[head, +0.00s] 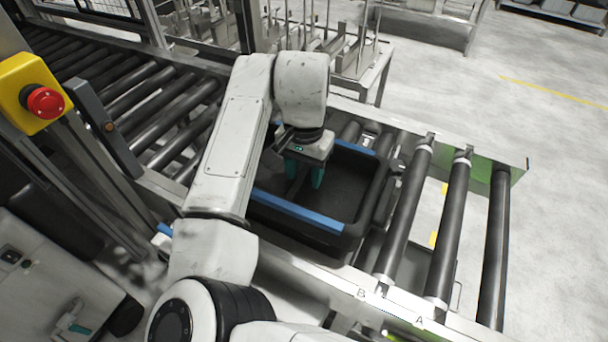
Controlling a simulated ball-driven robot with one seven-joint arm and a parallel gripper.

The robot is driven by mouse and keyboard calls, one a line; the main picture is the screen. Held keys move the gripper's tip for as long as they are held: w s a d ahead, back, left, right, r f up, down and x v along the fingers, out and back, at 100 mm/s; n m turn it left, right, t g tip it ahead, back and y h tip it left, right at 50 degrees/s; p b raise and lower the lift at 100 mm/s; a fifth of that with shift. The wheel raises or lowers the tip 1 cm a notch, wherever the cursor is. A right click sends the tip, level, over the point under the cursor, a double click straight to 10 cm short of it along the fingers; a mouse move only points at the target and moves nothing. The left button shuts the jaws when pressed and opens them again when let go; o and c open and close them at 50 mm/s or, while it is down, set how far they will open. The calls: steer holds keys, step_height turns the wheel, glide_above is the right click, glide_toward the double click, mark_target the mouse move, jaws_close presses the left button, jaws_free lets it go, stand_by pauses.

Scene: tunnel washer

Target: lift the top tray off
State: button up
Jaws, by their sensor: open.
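A black tray (352,232) with blue strips along its near and far rims sits on the roller conveyor in the middle of the head view. Its inside looks dark and empty. My arm reaches over it from the left and hides its left part. My gripper (305,173), with teal fingers, points down over the left part of the tray's inside. Its fingers are apart with nothing seen between them. I cannot tell whether the fingertips touch the tray, or whether another tray lies under it.
Bare rollers (448,225) run right of the tray, with gaps between them. More rollers (150,105) lie to the left. A yellow box with a red stop button (45,103) stands at the left. A metal table (367,78) is behind the conveyor. Open floor lies beyond, right.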

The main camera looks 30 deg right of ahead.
steer(key=shift+f, duration=0.1)
jaws_close()
stand_by(0.4)
